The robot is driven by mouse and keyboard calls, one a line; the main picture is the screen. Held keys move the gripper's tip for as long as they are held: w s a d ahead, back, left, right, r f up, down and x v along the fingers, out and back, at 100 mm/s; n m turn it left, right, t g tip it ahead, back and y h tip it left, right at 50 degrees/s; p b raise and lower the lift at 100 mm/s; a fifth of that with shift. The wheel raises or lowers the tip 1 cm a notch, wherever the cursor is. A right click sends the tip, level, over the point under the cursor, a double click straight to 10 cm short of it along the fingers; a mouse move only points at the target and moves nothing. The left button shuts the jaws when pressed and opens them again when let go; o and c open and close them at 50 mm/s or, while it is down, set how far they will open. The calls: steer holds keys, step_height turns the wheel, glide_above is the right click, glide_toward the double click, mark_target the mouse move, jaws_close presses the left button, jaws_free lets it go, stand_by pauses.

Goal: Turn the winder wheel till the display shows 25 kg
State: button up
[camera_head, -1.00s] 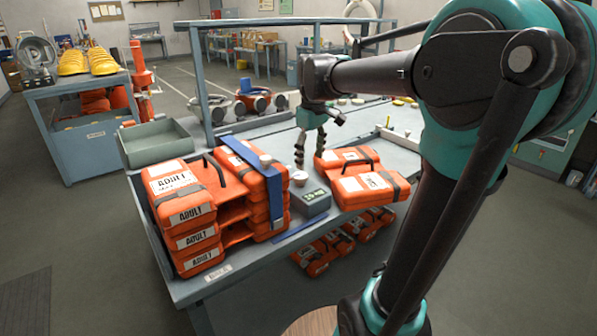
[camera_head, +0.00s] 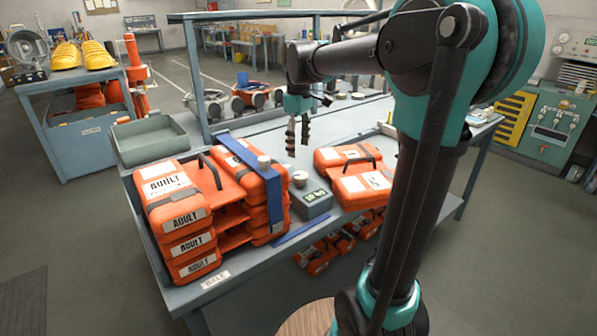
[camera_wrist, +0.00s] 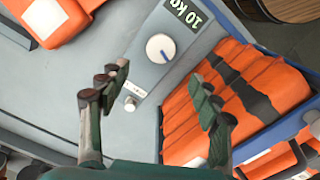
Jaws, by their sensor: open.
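The grey winder box (camera_head: 312,206) stands on the bench between orange cases, with a green display on its front. In the wrist view the display (camera_wrist: 186,14) reads 10 kg, tilted in the picture. A round pale knob with a blue mark, which looks like the winder wheel (camera_wrist: 160,48), sits on the box's top beside the display; it also shows in the head view (camera_head: 300,178). A small round button (camera_wrist: 130,103) is at the box's other end. My gripper (camera_head: 298,148) is open and empty, pointing down above the box, apart from the wheel. Its fingers (camera_wrist: 157,92) show either side of the button.
A stack of orange ADULT cases (camera_head: 185,222) stands left of the box, with a blue bar (camera_head: 245,160) across it. More orange cases (camera_head: 352,175) lie close on the right. A grey-green tray (camera_head: 150,140) sits at the bench's left end.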

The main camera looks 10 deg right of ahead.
mark_target(299, 174)
step_height(299, 174, down, 10)
steer(key=shift+r, duration=0.15)
stand_by(0.3)
steer(key=c, duration=1.2)
